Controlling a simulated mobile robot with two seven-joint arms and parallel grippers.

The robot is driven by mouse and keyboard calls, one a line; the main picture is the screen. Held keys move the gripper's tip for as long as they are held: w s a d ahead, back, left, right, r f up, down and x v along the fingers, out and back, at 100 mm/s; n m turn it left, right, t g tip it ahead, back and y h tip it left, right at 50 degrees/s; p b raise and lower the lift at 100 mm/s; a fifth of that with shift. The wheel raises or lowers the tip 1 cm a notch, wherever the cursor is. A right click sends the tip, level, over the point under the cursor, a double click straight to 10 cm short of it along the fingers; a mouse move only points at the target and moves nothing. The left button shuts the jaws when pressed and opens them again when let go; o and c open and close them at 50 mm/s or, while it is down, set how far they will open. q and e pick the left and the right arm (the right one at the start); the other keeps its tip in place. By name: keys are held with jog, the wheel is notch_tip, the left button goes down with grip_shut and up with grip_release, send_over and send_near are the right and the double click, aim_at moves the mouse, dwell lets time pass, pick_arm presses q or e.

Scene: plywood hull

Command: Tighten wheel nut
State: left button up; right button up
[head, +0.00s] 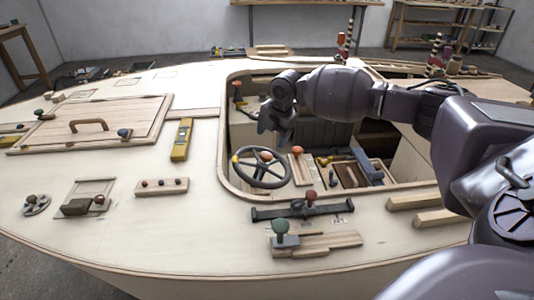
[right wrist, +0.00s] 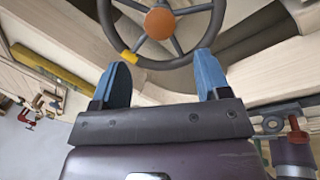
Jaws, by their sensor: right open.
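The dark steering wheel (head: 250,178) sits at the near-left end of the cockpit opening. Its round orange-brown nut (head: 266,156) is at the hub. In the right wrist view the nut (right wrist: 160,23) shows at the top middle, with the wheel's rim (right wrist: 160,64) and yellow marker (right wrist: 130,57) below it. My right gripper (head: 272,127) hangs above and beyond the wheel, apart from it. In the right wrist view its two blue fingers (right wrist: 163,60) are spread, with nothing between them touching. My left gripper is not in view.
The cockpit's raised wooden rim (head: 224,150) surrounds the wheel. An orange-topped lever (head: 297,152) stands just right of the wheel. A dark bar with a red knob (head: 310,196) lies in front. A yellow level (head: 181,140) lies on the deck to the left.

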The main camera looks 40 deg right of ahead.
aim_at(267, 155)
jog(key=b+x, duration=0.1)
jog(key=x, duration=0.7)
jog(key=shift+f+b, duration=0.15)
jog(key=shift+b, duration=0.2)
jog(key=c, duration=0.9)
